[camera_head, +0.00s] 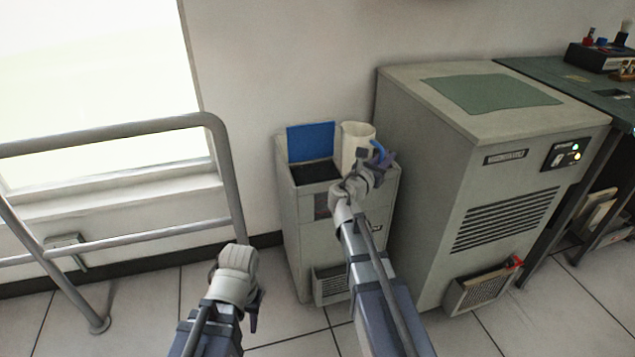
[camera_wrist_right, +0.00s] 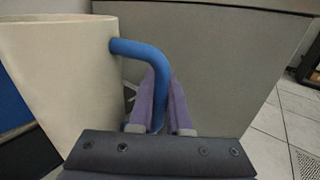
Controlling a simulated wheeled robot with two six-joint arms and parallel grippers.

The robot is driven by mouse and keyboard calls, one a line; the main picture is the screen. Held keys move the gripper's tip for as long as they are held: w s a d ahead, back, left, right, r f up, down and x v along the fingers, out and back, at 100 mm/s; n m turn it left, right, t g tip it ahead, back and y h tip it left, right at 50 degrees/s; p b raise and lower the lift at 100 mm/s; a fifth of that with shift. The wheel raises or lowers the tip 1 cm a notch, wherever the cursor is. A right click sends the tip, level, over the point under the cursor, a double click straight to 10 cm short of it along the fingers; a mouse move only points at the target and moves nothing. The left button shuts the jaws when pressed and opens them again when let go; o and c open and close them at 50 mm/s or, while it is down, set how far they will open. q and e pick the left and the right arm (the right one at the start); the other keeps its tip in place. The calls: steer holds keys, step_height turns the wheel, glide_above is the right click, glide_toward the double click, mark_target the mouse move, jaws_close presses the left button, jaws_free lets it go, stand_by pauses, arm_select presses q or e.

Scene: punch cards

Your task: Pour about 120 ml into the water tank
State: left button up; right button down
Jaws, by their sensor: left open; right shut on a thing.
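The small grey cabinet (camera_head: 295,220) stands against the wall with its blue lid (camera_head: 311,141) raised. A dark opening (camera_head: 316,172) shows in its top, on the left half; I take this for the water tank. A cream-white jug (camera_head: 355,140) is upright at the right of the opening. I cannot tell whether it touches the cabinet top. My right gripper (camera_head: 380,160) is shut on its blue handle; the right wrist view shows the fingers (camera_wrist_right: 162,100) around the handle (camera_wrist_right: 145,50) beside the jug (camera_wrist_right: 65,75). The jug's contents are hidden. My left gripper (camera_head: 254,314) is open, low over the floor.
A larger grey machine (camera_head: 430,190) with a green top mat (camera_head: 490,94) stands close to the right of the cabinet. A metal rail (camera_head: 120,131) runs along the window at left. A dark green bench (camera_head: 555,78) is at far right. Tiled floor lies clear in front.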

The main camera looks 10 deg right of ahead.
arm_select(q)
steer(key=shift+f, duration=0.3)
arm_select(e)
steer(key=shift+d+f, duration=0.25)
steer(key=shift+d, duration=0.45)
arm_select(q)
steer(key=shift+r, duration=0.1)
arm_select(e)
steer(key=shift+r, duration=0.15)
